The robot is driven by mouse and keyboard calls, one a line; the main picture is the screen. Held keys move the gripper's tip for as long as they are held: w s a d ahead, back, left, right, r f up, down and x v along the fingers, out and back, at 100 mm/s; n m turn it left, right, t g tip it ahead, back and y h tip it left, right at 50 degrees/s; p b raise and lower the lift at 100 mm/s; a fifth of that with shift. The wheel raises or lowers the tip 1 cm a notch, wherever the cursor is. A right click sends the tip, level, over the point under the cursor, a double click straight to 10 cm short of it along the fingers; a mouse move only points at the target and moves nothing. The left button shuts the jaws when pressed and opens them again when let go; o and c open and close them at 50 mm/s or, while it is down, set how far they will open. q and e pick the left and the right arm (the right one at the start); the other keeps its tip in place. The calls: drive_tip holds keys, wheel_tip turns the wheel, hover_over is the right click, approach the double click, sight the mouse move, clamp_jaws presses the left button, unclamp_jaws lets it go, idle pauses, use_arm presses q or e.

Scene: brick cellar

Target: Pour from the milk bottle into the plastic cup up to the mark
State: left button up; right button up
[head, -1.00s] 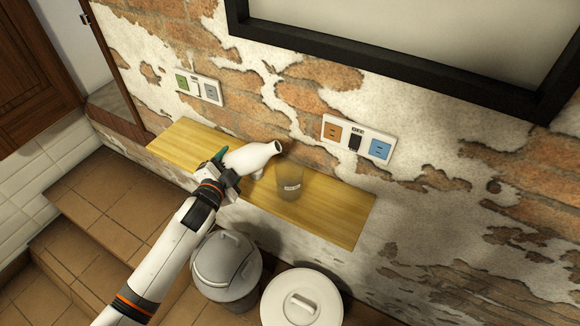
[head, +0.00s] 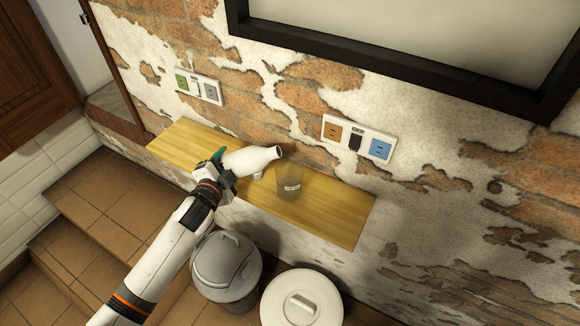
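The white milk bottle (head: 250,159) is held tilted almost on its side above the wooden shelf, its dark open mouth pointing right. My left gripper (head: 223,170) is shut on the bottle near its left end. The clear plastic cup (head: 289,181) stands upright on the shelf just right of and below the bottle's mouth, with a small white label on its side. I cannot make out a stream or the level in the cup. My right gripper is not in view.
The narrow wooden shelf (head: 335,215) runs along the brick wall, free right of the cup. A small white object (head: 257,175) shows under the bottle. Socket panels (head: 357,139) are on the wall. A grey lidded bin (head: 226,265) and a white lidded bin (head: 302,300) stand below.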

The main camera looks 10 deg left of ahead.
use_arm(q)
drive_tip(key=shift+a+r+m+y+p, duration=0.15)
drive_tip(key=shift+a+r+m+p, duration=0.15)
drive_tip(key=shift+r+p, duration=0.15)
drive_tip(key=shift+a+r+m+y+p, duration=0.2)
drive_tip(key=shift+r+m+p, duration=0.1)
drive_tip(key=shift+r, duration=0.25)
idle(0.4)
drive_tip(key=shift+d+r+m+y+p, duration=0.2)
drive_tip(key=shift+r+m+p, duration=0.15)
drive_tip(key=shift+r+p, duration=0.35)
drive_tip(key=shift+d+r+m+y+p, duration=0.15)
drive_tip(key=shift+r+m+p, duration=0.3)
drive_tip(key=shift+p, duration=0.3)
idle(1.0)
drive_tip(key=shift+a+r+p, duration=0.1)
drive_tip(key=shift+r+p, duration=0.1)
drive_tip(key=shift+p, duration=0.15)
idle(1.9)
